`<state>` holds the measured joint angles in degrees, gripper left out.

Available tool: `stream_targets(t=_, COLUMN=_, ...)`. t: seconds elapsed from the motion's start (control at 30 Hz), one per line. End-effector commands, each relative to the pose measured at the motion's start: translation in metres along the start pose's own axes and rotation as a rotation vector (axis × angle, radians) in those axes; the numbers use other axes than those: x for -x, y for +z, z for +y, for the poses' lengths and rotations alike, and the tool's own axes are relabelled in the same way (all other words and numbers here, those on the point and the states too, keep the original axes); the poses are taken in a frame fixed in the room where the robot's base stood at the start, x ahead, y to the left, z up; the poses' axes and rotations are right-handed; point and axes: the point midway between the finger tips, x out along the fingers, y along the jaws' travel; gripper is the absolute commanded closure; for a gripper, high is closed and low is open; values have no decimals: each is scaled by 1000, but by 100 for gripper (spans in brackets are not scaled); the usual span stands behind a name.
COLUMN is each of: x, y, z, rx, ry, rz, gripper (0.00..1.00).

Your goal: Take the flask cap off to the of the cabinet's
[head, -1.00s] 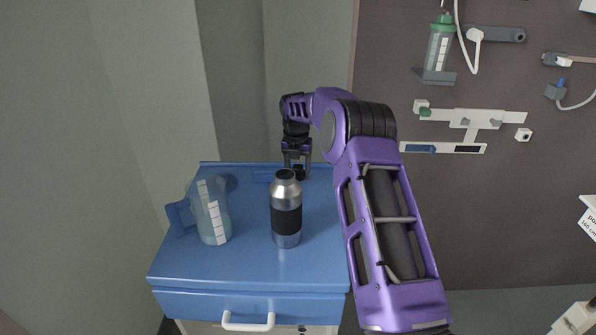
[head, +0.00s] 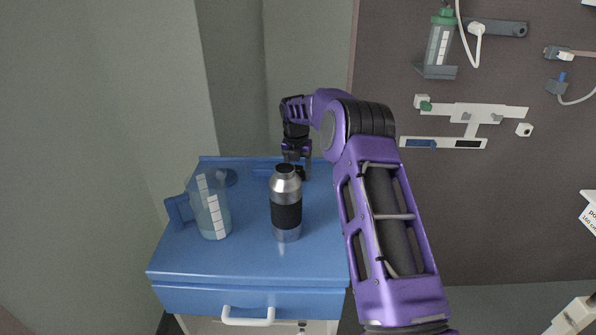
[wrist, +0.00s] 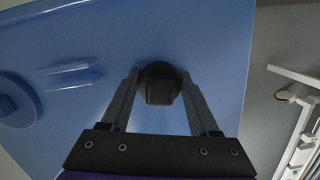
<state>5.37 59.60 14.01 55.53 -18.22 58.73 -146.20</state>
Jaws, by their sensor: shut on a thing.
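The steel flask (head: 286,207) with a black band stands upright on the blue cabinet top (head: 250,255), its dark mouth uncapped. My gripper (head: 297,173) is behind the flask, near the back edge of the cabinet top. In the wrist view, my gripper (wrist: 160,90) is shut on the black cap (wrist: 160,84), which sits between the two fingers over the blue top. The cap also shows in the head view (head: 299,174), partly hidden by the flask. I cannot tell whether the cap touches the surface.
A clear measuring jug (head: 212,209) with a blue handle stands left of the flask, with a round blue disc behind it. The front of the top is clear. A white drawer handle (head: 248,317) is below. A wall with fittings is at the right.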

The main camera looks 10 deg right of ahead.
Motion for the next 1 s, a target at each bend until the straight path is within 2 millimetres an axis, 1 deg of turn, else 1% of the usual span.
stream_targets(t=0.03, x=-1, y=0, z=0, rx=0, ry=0, rz=0, gripper=35)
stream_targets(t=0.17, x=0, y=0, z=0, rx=0, ry=0, rz=0, gripper=11)
stream_targets(t=0.2, x=0, y=0, z=0, rx=0, ry=0, rz=0, gripper=4)
stream_targets(t=0.47, x=0, y=0, z=0, rx=0, ry=0, rz=0, gripper=3)
stream_targets(t=0.57, x=6, y=0, z=0, rx=0, ry=0, rz=-1, gripper=3)
stream_targets(t=0.67, x=20, y=1, z=0, rx=-1, ry=1, rz=-3, gripper=3)
stream_targets(t=0.77, x=41, y=1, z=0, rx=-1, ry=1, rz=-5, gripper=3)
stream_targets(t=1.0, x=101, y=1, z=0, rx=0, ry=2, rz=-4, gripper=3)
